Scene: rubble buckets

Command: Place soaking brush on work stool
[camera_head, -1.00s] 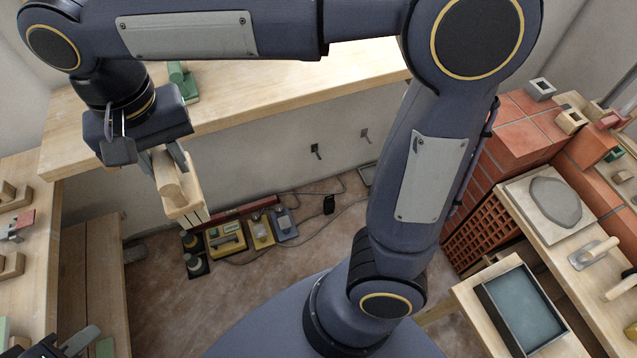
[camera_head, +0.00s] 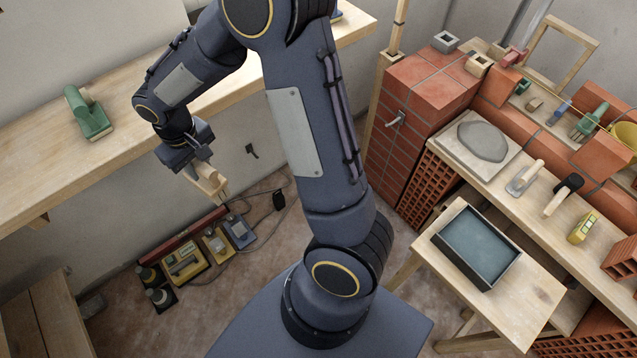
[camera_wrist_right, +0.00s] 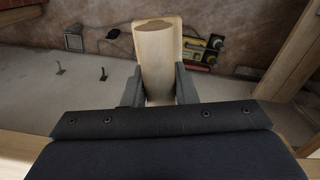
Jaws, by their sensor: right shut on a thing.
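The soaking brush (camera_head: 210,184) shows as a pale wooden handle and block in my right gripper (camera_head: 203,170). It hangs below the gripper, over the floor in front of the long bench. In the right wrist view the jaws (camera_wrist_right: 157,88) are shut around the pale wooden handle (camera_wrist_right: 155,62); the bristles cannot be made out. The work stool (camera_head: 535,297) appears to be the small light wooden stand at the lower right, well apart from the gripper. A dark tray (camera_head: 480,248) with a grey-blue surface sits on it. My left gripper is out of view.
Bare stool top shows around the tray, mostly at its front right. A plank (camera_head: 560,215) with trowels and a yellow level stands behind it. A brick pier (camera_head: 415,105) rises to its left. Tools (camera_head: 188,262) lie on the floor. A green float (camera_head: 88,112) rests on the bench.

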